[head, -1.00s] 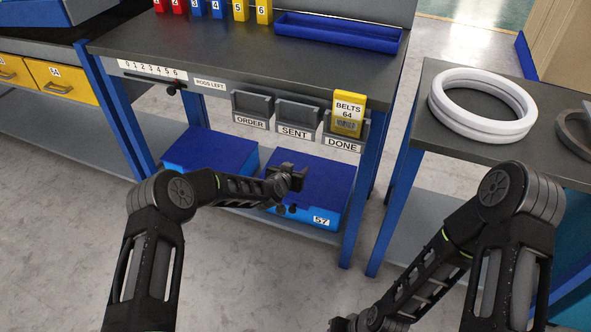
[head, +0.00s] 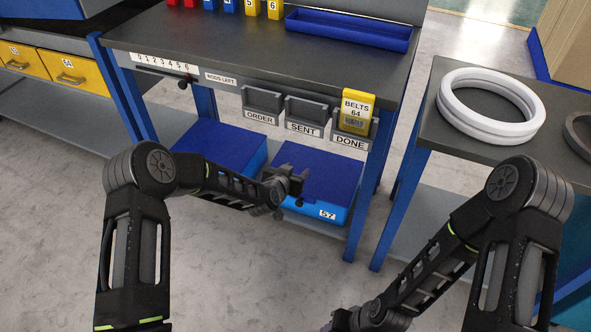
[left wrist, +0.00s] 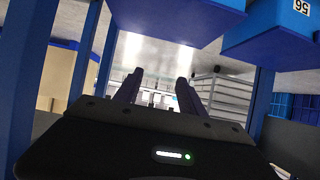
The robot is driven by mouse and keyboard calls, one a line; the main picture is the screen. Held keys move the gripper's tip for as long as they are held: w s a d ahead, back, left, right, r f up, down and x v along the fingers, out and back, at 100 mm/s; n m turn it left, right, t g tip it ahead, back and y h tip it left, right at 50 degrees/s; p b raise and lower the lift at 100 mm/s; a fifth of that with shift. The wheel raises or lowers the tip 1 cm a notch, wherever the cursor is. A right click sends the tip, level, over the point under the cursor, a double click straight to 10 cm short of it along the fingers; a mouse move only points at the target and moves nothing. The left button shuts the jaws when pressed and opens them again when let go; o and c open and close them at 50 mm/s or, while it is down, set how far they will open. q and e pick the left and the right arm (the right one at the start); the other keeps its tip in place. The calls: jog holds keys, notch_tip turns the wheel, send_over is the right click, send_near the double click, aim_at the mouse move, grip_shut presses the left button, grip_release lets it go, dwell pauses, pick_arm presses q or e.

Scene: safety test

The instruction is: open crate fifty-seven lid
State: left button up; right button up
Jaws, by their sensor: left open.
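Crate fifty-seven (head: 317,212) is a light-blue box labelled 57 on the lower shelf of the workbench. Its dark-blue lid (head: 333,172) lies flat and shut on top. My left gripper (head: 297,182) is open and empty in front of the crate's left front part, hiding some of it; contact cannot be told. In the left wrist view, its two fingers (left wrist: 158,92) stand apart with nothing between them. There the picture is upside down, with blue crate bodies at the top. My right gripper (head: 345,322) is at the bottom edge, partly cut off.
A second dark-blue-lidded crate (head: 222,148) stands left of it; a label 56 (left wrist: 301,7) shows in the wrist view. Blue bench legs (head: 372,185) flank the shelf. Bins (head: 304,112) hang above; a side table (head: 455,150) holds white rings (head: 490,105).

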pick_arm(q)
jog(key=shift+f, duration=0.1)
dwell(0.4)
jog(key=s+d+f+n+g+h, duration=0.1)
jog(key=s+f+n+g, duration=0.15)
jog(key=s+f, duration=0.45)
jog(key=s+d+f+n+g, duration=0.1)
jog(key=s+d+f+g, duration=0.15)
jog(key=s, duration=0.85)
jog(key=s+a+f+n+g, duration=0.1)
jog(key=s+a+g, duration=0.2)
jog(key=s, duration=1)
jog(key=s+a+f+n+g, duration=0.1)
jog(key=s+a+g, duration=0.15)
jog(key=s, duration=1.05)
notch_tip(320, 180, up, 21)
jog(key=d+p, duration=0.1)
jog(key=p, duration=2)
jog(key=shift+w+r+p, duration=0.15)
jog(key=shift+w+p, duration=0.25)
jog(key=shift+g, duration=0.25)
